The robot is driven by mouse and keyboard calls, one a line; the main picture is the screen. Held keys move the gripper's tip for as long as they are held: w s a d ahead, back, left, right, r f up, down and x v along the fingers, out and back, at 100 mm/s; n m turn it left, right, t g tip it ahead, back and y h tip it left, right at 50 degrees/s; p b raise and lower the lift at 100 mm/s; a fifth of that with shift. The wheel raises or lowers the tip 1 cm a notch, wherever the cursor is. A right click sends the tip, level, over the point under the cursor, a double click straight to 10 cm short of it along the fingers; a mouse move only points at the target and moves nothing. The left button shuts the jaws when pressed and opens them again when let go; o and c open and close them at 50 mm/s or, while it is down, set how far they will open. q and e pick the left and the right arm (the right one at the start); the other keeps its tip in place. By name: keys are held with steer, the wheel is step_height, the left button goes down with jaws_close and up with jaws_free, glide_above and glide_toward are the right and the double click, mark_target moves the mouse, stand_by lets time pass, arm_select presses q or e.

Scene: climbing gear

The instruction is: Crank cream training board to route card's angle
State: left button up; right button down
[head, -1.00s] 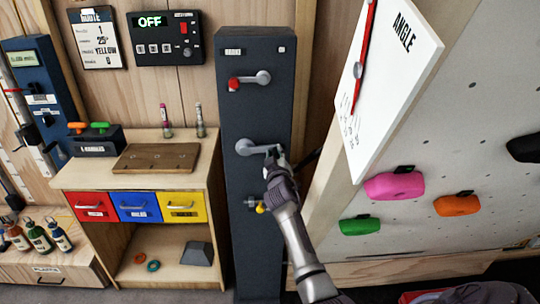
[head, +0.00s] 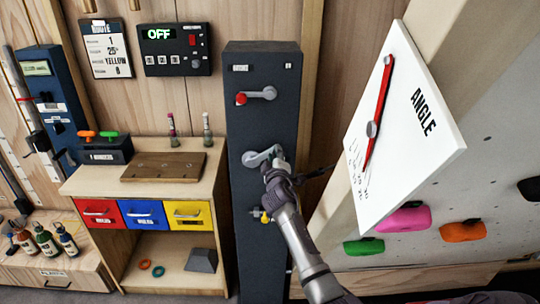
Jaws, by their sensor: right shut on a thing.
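My right gripper (head: 274,164) is shut on the grey crank handle (head: 258,157) in the middle of the dark column (head: 240,110). The crank arm points right and slightly up from its hub. The cream training board (head: 455,195) stands tilted at the right. The route card (head: 108,48) hangs on the back wall and shows "25" and "YELLOW". My left gripper is not in view.
Above the crank is a red-knobbed lever (head: 258,96); below it is a yellow-tipped fitting (head: 264,216). A control box (head: 174,49) reads OFF. A wooden cabinet (head: 214,165) with coloured drawers stands left of the column. Pink (head: 404,218) and orange (head: 463,231) holds are on the board.

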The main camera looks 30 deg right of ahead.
steer(key=shift+s+d, duration=0.1)
steer(key=shift+d, duration=0.05)
steer(key=c, duration=1.3)
jaws_free()
steer(key=shift+f, duration=0.1)
steer(key=o, duration=0.4)
steer(key=shift+s+d, duration=0.1)
steer(key=shift+d, duration=0.05)
steer(key=shift+o, duration=0.2)
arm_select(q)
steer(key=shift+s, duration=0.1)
arm_select(e)
steer(key=shift+a, duration=0.3)
steer(key=shift+s+a+f, duration=0.1)
steer(key=shift+s+a, duration=0.1)
steer(key=shift+s, duration=0.15)
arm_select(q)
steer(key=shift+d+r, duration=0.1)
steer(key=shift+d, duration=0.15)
arm_select(e)
steer(key=v, duration=1.1)
steer(key=shift+d, duration=0.15)
